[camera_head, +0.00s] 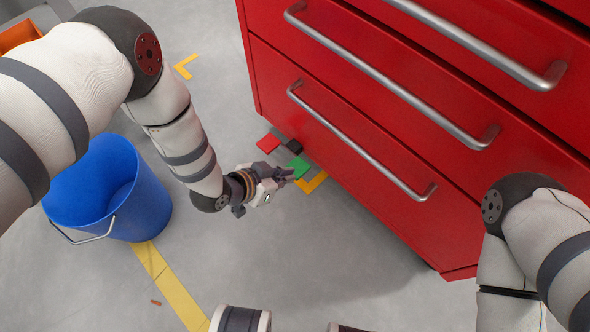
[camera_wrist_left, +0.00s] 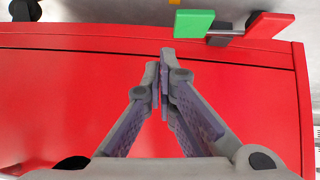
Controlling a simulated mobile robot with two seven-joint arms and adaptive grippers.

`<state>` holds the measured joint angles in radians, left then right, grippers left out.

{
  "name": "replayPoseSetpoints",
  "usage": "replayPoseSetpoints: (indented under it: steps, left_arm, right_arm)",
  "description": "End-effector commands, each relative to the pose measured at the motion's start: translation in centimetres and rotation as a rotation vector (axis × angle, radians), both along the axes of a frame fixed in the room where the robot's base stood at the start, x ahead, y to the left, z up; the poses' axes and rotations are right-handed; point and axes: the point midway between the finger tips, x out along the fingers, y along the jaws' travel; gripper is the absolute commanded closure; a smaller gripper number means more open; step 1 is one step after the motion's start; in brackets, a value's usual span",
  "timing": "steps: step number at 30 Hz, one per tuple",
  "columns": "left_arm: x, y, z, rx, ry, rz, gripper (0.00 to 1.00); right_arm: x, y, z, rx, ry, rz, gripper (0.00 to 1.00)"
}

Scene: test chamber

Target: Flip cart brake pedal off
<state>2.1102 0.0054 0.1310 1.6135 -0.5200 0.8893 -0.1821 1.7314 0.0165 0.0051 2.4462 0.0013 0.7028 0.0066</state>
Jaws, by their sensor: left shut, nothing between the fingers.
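The red cart (camera_head: 335,130) stands at the upper right, with its brake pedals low at its left end. A green pedal (camera_head: 300,167) and a red pedal (camera_head: 268,143) sit on either side of a dark bracket (camera_head: 294,146). My left gripper (camera_head: 290,173) is shut and empty, its fingertips close to the green pedal; I cannot tell whether they touch. In the left wrist view the shut fingertips (camera_wrist_left: 164,58) are just below the green pedal (camera_wrist_left: 194,23). The red pedal (camera_wrist_left: 268,25) there is tilted beside it. My right gripper is out of view.
A blue bucket (camera_head: 110,190) with a wire handle stands on the floor left of my left forearm. An orange container (camera_head: 18,35) is at the far upper left. Yellow tape (camera_head: 168,284) marks the grey floor. Floor in front of the cart (camera_head: 310,260) is clear.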

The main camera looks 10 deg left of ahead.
Motion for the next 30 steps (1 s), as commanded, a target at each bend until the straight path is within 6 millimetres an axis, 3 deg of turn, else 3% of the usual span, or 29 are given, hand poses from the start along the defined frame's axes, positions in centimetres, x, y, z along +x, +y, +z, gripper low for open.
replayPoseSetpoints:
  steps: [4, 15, 22, 30]
  left_arm:
    - [-1.0, 0.6, 1.3, 0.000, -0.001, -0.002, 1.00]
    - [-1.3, 0.8, 1.4, 0.000, 0.002, -0.002, 1.00]
    - [1.1, 2.5, 3.5, -0.012, 0.012, 0.008, 1.00]
    - [1.4, 2.4, 4.1, -0.013, 0.011, -0.003, 1.00]
  right_arm:
    - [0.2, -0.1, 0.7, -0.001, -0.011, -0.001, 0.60]
    - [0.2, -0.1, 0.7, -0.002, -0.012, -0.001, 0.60]
    - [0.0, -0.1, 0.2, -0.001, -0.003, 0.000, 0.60]
    - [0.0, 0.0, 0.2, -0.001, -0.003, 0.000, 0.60]
